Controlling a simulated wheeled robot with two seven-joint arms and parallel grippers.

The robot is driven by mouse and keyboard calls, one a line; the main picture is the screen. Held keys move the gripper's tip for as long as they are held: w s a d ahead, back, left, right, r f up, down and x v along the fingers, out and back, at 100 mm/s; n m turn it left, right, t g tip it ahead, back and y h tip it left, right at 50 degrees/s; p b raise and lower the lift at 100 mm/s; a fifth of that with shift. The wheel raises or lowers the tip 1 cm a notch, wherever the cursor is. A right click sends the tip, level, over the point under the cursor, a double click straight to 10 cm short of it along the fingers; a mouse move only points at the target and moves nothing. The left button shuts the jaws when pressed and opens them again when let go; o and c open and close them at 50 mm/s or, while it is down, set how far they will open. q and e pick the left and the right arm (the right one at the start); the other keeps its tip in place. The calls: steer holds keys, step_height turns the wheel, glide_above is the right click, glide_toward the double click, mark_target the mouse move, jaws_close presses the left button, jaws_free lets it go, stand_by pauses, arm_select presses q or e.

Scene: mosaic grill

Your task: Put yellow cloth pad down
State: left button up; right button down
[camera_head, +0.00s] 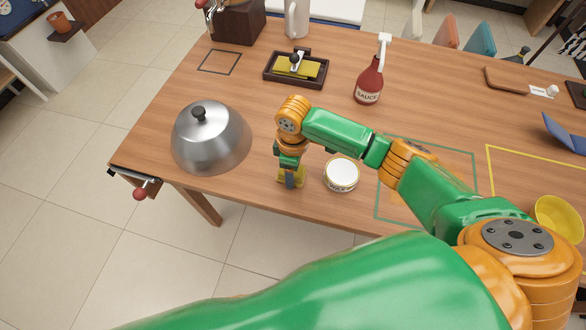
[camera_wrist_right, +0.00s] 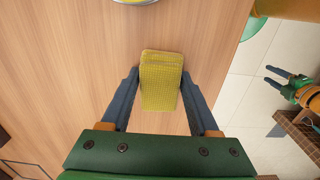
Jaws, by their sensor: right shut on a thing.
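The yellow cloth pad (camera_wrist_right: 161,75) stands between the blue fingers of my right gripper (camera_wrist_right: 161,88), which is shut on it. In the head view the right gripper (camera_head: 289,180) is at the table's near edge, between the metal dome and the white-lidded can, with the pad (camera_head: 298,176) partly hidden by the fingers. I cannot tell whether the pad touches the wooden table (camera_head: 240,195). My left gripper (camera_wrist_right: 271,75) shows at the right of the right wrist view, off the table, with its fingers apart and empty.
The metal dome (camera_head: 211,140) is left of the right gripper and the can (camera_head: 341,175) is right. A dark tray (camera_head: 270,78) with a yellow pad, a sauce bottle (camera_head: 369,82) and a square outline (camera_head: 220,62) lie farther back. The table's middle is clear.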

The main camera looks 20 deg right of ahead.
steer(key=shift+c, duration=0.7)
jaws_free()
step_height(320, 180, up, 12)
steer(key=p, duration=0.1)
steer(key=shift+r, duration=0.15)
